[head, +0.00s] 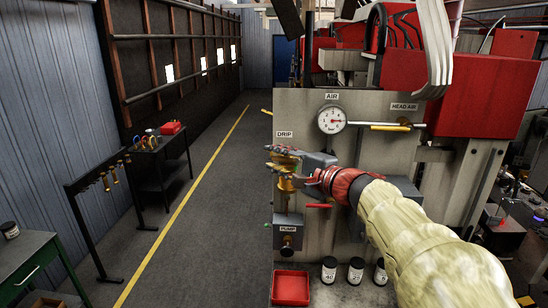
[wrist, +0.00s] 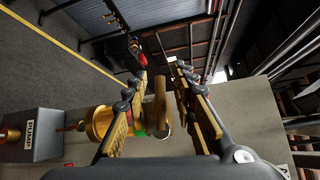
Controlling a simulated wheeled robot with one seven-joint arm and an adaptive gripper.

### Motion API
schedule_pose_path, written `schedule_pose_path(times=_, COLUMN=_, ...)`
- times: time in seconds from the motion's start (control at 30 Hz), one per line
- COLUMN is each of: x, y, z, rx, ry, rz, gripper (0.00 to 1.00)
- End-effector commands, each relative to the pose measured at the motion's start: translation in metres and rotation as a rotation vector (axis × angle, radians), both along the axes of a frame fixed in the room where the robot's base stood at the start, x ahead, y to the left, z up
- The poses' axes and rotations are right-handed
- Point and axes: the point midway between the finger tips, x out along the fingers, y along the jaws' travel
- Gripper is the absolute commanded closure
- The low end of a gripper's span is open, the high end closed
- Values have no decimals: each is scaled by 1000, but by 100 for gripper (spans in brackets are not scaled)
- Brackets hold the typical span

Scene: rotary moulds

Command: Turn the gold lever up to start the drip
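The gold drip valve (head: 285,184) is on the front of the grey machine panel, below the DRIP label (head: 284,134). In the wrist view its gold body (wrist: 101,123) lies to the left, partly behind a finger. The gold lever (wrist: 160,100) shows as a short bar between the fingers, with a gap visible on each side. My gripper (head: 284,158) is open at the valve in the head view, and its fingers also show in the wrist view (wrist: 160,78). The gripper hides most of the lever in the head view, and I cannot tell whether either finger touches it.
A PUMP box (head: 288,235) and a red handle (head: 318,206) are below the valve. An AIR gauge (head: 332,119) and the HEAD AIR lever (head: 390,127) are above. A red tray (head: 290,287) and small bottles (head: 329,270) stand underneath.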

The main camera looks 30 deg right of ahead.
Motion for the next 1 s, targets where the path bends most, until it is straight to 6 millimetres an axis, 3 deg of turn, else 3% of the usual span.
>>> schedule_pose_path(times=0.47, x=0, y=0, z=0, rx=0, ry=1, rz=0, gripper=99)
schedule_pose_path(times=1.0, x=0, y=0, z=-3, rx=11, ry=-4, rz=0, gripper=100)
